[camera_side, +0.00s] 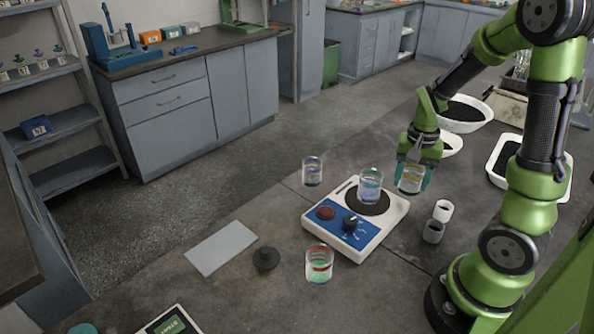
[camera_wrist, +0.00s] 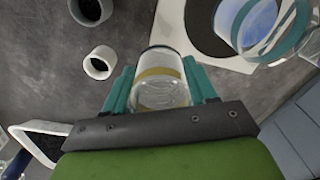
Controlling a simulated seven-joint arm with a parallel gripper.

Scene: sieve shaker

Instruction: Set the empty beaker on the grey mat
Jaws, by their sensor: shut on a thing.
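My gripper (camera_side: 411,180) has its teal fingers shut on a clear glass beaker with a yellow band (camera_side: 410,183), just right of the hotplate. In the wrist view the beaker (camera_wrist: 160,80) sits between the fingers, and I see no coloured liquid in it. The grey mat (camera_side: 221,248) lies flat and bare at the lower left of the side view, well away from my gripper. Other beakers are a blue-liquid one (camera_side: 370,187) on the hotplate, a blue-banded one (camera_side: 312,172) behind it, and a red-banded one with green liquid (camera_side: 319,265) in front.
The white hotplate (camera_side: 377,235) stands between my gripper and the mat. A black knobbed object (camera_side: 265,259) is right of the mat. Two small cups (camera_side: 443,211) (camera_side: 433,232) stand right of the hotplate. A dark-filled bowl (camera_side: 485,119) and tray (camera_side: 496,181) are farther right.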

